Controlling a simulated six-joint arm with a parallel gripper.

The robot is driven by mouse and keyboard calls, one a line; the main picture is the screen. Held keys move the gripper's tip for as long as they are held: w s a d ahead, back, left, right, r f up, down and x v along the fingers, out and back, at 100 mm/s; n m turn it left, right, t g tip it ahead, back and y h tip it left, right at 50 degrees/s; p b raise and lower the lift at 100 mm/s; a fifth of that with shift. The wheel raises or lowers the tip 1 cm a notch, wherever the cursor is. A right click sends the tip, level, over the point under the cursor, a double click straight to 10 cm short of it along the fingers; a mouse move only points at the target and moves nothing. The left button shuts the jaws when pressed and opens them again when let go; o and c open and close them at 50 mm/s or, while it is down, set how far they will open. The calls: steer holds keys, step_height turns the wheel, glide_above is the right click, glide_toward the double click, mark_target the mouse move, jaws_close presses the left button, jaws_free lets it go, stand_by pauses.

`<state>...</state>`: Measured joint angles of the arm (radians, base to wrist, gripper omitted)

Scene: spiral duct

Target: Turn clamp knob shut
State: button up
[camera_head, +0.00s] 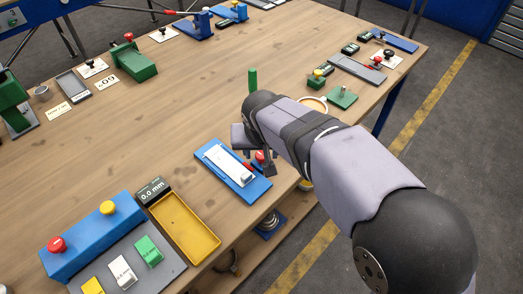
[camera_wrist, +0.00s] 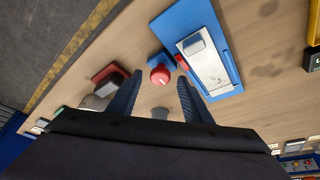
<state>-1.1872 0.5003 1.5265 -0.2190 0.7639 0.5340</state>
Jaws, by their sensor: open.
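The red clamp knob (camera_wrist: 160,75) has a pale mark on top and sits on a small blue block beside a blue base plate (camera_wrist: 233,62). A silver-white plate with a raised block (camera_wrist: 207,68) lies on that base, with a small red piece at its edge. In the head view the knob (camera_head: 259,156) is partly hidden by my gripper (camera_head: 262,165), at the right end of the blue base (camera_head: 222,178). In the wrist view my gripper (camera_wrist: 160,90) is open, with one finger on each side of the knob. I cannot tell whether they touch it.
A yellow tray (camera_head: 162,206) and a small display reading 0.0 mm (camera_head: 153,190) stand left of the base. A blue box with red and yellow buttons (camera_head: 85,236) is further left. The table's front edge is close. The middle of the table is clear.

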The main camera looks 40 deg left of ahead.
steer(key=shift+w+a+f, duration=0.15)
steer(key=shift+f, duration=0.35)
steer(key=c, duration=1.1)
steer(key=shift+o, duration=0.3)
